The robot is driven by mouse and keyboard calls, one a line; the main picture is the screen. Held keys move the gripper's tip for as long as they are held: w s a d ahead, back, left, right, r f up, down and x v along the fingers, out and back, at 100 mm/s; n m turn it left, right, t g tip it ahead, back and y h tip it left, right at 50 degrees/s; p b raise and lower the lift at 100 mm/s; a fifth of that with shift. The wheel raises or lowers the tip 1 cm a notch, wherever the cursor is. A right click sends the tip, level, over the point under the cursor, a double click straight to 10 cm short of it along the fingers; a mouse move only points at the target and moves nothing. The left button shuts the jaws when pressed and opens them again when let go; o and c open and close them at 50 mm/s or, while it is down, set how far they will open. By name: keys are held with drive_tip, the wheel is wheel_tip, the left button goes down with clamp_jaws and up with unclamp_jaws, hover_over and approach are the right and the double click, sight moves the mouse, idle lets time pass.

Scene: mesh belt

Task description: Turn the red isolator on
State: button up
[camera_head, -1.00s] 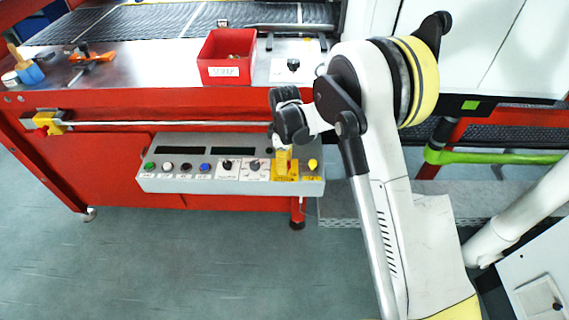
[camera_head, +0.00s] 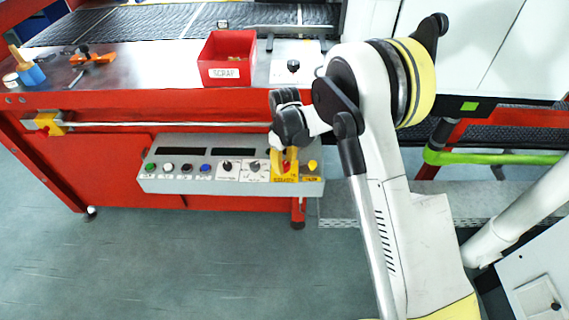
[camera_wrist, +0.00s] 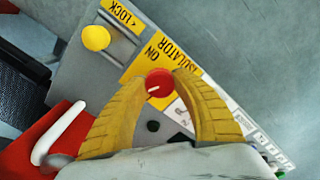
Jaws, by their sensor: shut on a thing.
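The red isolator knob (camera_wrist: 159,83) sits on a yellow plate (camera_wrist: 150,56) lettered "ON" and "ISOLATOR" in the wrist view. A short pale mark shows on the knob. My gripper (camera_wrist: 159,87) has its two yellow fingers closed on either side of the knob, touching it. In the head view my gripper (camera_head: 285,160) reaches down onto the right part of the grey control panel (camera_head: 160,185), over the yellow isolator plate (camera_head: 286,179). The red knob is only partly visible there, between the fingers.
A yellow knob (camera_head: 312,165) marked "LOCK" sits just right of the isolator. Black selector knobs (camera_head: 227,166) and coloured buttons (camera_head: 205,167) line the panel to the left. A red scrap bin (camera_head: 228,60) stands on the bench above. The floor in front is clear.

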sight(285, 164)
drive_tip(key=m, duration=0.6)
drive_tip(key=shift+m, duration=0.3)
drive_tip(key=m, duration=0.6)
drive_tip(key=shift+p, duration=0.4)
drive_tip(key=o, duration=1.2)
wheel_tip(285, 164, up, 12)
